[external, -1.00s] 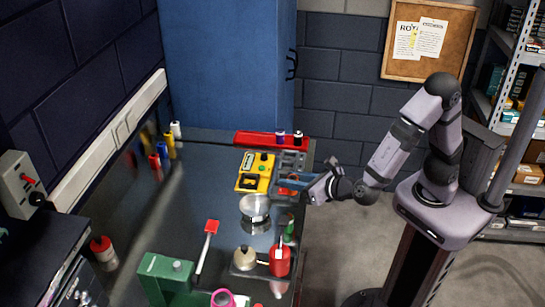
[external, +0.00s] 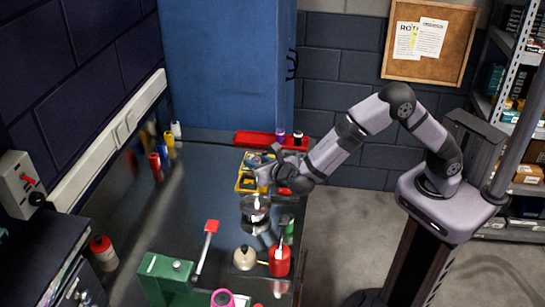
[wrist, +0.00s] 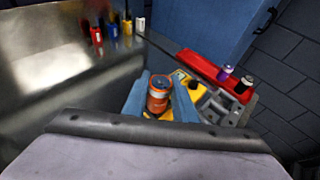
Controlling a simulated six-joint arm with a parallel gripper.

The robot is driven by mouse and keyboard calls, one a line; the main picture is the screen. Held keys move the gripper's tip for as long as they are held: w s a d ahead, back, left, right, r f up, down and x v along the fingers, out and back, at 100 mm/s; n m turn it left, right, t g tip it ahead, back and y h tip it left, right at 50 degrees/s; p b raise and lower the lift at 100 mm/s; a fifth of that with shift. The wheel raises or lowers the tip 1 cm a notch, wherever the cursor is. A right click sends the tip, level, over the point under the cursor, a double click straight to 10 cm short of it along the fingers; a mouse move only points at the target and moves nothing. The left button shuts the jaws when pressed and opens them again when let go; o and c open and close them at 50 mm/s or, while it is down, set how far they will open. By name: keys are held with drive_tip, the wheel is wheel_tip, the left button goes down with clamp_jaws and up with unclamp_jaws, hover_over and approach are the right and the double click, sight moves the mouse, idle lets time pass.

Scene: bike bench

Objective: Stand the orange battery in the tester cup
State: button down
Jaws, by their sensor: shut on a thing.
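In the wrist view a part of the yellow tester (wrist: 180,79) shows behind the right finger. The tester cup cannot be made out, and the gripper covers the battery in the external view.
A red tray (external: 255,139) at the back has a purple battery (external: 280,133) and a black one (external: 298,138) on it. A grey slotted holder (wrist: 218,108) is right of the tester.

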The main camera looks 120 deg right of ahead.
drive_tip(key=m+g, duration=0.1)
drive_tip(key=g, duration=0.1)
hover_over(249, 173)
drive_tip(key=w+a, duration=0.1)
drive_tip(key=a, duration=0.1)
drive_tip(key=f, duration=0.1)
drive_tip(key=shift+w+a+f+p, duration=0.1)
drive_tip(key=shift+w+f+p, duration=0.05)
drive_tip(key=shift+f+p, duration=0.15)
drive_tip(key=shift+t, duration=0.3)
drive_tip(key=shift+f+b, duration=1.9)
drive_tip(key=shift+f, duration=0.9)
drive_tip(key=shift+f+b, duration=0.6)
drive_tip(key=shift+b, duration=0.05)
drive_tip(key=c, duration=1.7)
unclamp_jaws()
drive_tip(key=shift+a, duration=0.1)
drive_tip(key=shift+p+v, duration=1.95)
drive_tip(key=shift+v, duration=3.5)
